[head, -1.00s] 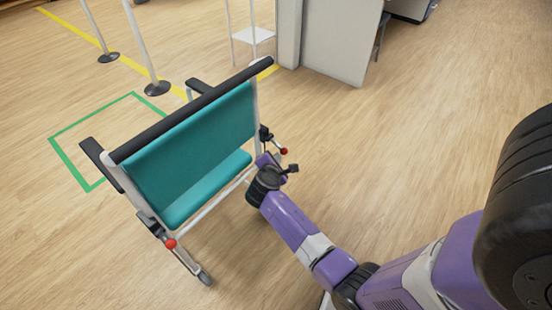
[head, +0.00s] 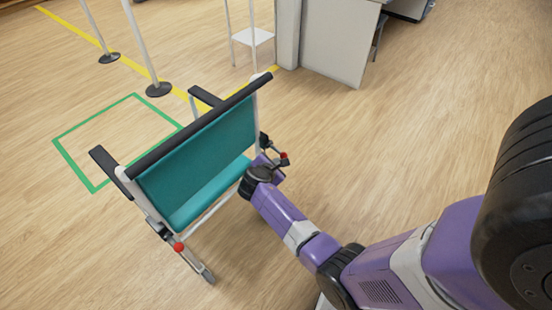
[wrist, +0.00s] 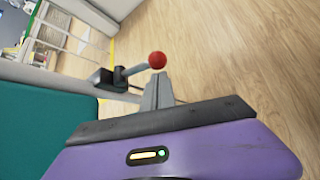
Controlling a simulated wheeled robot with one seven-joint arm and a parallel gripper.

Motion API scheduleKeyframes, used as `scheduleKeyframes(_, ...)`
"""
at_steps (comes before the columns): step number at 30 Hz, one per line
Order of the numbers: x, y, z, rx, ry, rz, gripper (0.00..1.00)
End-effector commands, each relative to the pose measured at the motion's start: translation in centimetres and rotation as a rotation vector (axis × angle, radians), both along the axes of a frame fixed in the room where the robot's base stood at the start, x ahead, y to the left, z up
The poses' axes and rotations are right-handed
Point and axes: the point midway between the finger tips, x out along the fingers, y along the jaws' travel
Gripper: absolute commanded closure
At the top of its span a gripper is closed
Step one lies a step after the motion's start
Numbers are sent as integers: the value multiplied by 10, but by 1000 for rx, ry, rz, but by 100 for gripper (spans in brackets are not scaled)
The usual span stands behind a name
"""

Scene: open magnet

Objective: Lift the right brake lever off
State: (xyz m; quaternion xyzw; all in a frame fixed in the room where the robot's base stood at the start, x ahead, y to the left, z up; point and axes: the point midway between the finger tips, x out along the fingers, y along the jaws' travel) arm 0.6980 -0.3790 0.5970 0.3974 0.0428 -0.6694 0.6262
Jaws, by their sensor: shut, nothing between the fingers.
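The wheeled chair with a teal seat and back (head: 205,150) stands on the floor, seen from behind. Its right brake lever, with a red ball knob (head: 283,156), is on the right side of the frame. The lever's knob (wrist: 157,60) and grey arm show large in the wrist view, running from a black pivot block (wrist: 108,79). My gripper (head: 280,162) is at this lever. In the wrist view its grey fingers (wrist: 157,92) are shut and empty, just below the knob. Whether they touch the lever is unclear. The left brake lever's red knob (head: 178,247) is at the chair's near side.
A green square outline (head: 75,165) is on the floor beyond the chair. White posts with black bases (head: 158,89) and a yellow line are behind it. A grey cabinet (head: 330,45) stands at the back. The wooden floor to the right is clear.

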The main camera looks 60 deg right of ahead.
Motion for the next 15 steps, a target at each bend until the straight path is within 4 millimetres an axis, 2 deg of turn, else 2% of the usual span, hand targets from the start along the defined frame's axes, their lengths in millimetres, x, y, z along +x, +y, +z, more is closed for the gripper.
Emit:
scheduleKeyframes(1, 0, -2, 13, 7, 33, -5, 100)
scheduleKeyframes(15, 3, -2, 34, 93, 388, -3, 100)
